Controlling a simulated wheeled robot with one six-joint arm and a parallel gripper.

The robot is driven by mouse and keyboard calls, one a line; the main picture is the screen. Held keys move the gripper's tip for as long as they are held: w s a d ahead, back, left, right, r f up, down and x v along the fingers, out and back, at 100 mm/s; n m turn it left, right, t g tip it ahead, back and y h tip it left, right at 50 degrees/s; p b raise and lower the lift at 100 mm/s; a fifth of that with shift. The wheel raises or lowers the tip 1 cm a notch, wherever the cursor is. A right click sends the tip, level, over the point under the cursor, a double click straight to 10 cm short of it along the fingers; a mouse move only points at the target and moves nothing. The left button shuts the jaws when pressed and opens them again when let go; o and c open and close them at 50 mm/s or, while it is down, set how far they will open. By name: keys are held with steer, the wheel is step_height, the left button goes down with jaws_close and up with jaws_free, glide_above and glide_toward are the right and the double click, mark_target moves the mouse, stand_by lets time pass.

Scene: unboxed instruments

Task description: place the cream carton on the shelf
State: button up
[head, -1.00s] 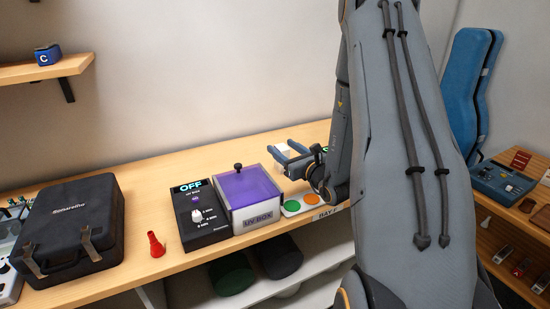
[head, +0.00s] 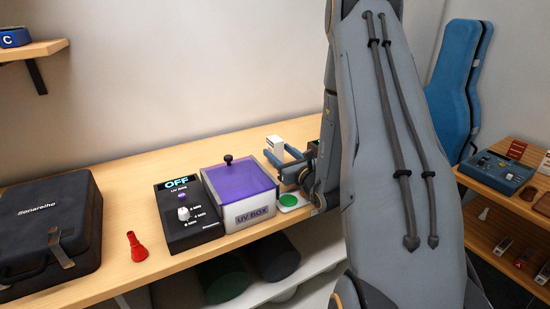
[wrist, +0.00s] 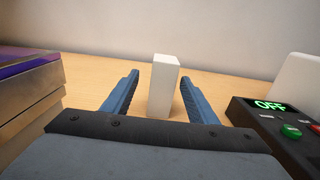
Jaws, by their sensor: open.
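The white, cream-toned carton (head: 275,146) stands upright on the wooden counter behind the UV box. It also shows in the wrist view (wrist: 163,86), between and just beyond the fingertips. My gripper (head: 283,154) is open, its two blue fingers pointing at the carton; in the wrist view (wrist: 156,92) there is a gap on each side of it. The carton's lower part is hidden by the fingers in the head view. A wall shelf (head: 30,51) is at the upper left.
The UV box (head: 250,214) with its purple lid stands close left of my gripper. A control unit reading OFF (wrist: 270,106) is close on the right.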

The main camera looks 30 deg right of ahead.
steer(key=shift+w+f, duration=0.1)
steer(key=shift+f, duration=0.15)
steer(key=shift+w+d+r+p, duration=0.1)
steer(key=shift+w+p, duration=0.7)
steer(key=shift+w, duration=1.15)
steer(key=shift+w+r+p, duration=0.1)
steer(key=shift+w+p, duration=0.65)
steer(key=shift+w, duration=1.15)
steer(key=c, duration=1.3)
steer(key=shift+o, duration=0.2)
